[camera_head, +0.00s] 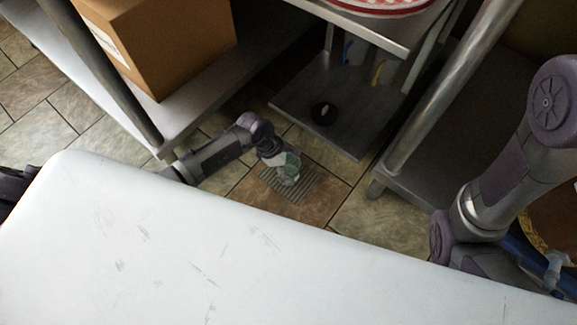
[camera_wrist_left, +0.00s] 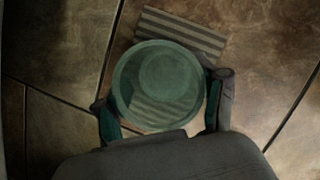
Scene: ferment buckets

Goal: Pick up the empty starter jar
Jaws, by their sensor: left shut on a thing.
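The starter jar (camera_head: 289,174) is clear greenish glass and shows beyond the far edge of the white surface, low over the tiled floor. My left gripper (camera_head: 279,161) is shut on it. In the left wrist view the jar (camera_wrist_left: 165,78) is seen from above, round and with nothing visible inside. One finger of the left gripper (camera_wrist_left: 162,105) is on each side of it. The stripes beneath show through the glass. I cannot tell whether the jar touches the floor. My right arm comes in at the right, but its gripper does not show.
A striped mat or grate (camera_head: 304,190) lies on the floor under the jar. A cardboard box (camera_head: 165,45) stands at upper left. The white surface (camera_head: 190,250) fills the foreground.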

